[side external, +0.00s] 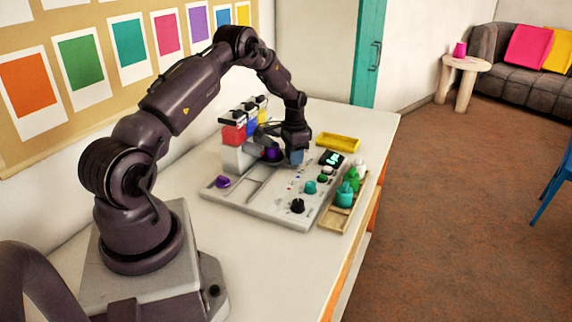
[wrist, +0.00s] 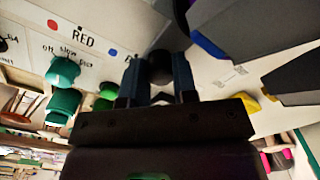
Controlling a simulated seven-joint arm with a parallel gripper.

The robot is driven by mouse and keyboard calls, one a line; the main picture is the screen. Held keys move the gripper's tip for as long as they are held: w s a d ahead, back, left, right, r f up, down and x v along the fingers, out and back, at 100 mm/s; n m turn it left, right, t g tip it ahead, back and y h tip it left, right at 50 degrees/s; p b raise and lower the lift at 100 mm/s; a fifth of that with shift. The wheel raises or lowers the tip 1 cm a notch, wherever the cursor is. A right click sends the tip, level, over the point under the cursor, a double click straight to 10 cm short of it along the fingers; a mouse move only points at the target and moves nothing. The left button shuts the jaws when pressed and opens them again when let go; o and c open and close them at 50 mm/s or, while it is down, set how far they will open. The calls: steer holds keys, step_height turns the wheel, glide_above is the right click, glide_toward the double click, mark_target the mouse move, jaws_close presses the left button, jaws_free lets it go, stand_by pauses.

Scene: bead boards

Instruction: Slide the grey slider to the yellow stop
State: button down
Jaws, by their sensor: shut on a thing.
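My gripper (wrist: 158,80) points down over the right part of the grey board (side external: 246,207). In the wrist view its two fingers are closed around a dark round knob (wrist: 160,67), which looks like the grey slider. In the side view the fingertips (side external: 295,157) are low at the board, and the knob is hidden. On the board, a red mark (wrist: 52,24) and a blue mark (wrist: 113,52) flank the word RED. I cannot make out a yellow stop in either view.
A yellow tray (side external: 338,142) lies behind. Teal and black knobs (side external: 297,206) stand on the board. A wooden tray (side external: 337,219) with green and teal items is at right.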

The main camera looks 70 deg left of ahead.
steer(key=shift+w+a, duration=1.6)
steer(key=shift+a, duration=0.05)
steer(key=c, duration=0.9)
jaws_free()
step_height(320, 180, up, 13)
steer(key=shift+f, duration=0.1)
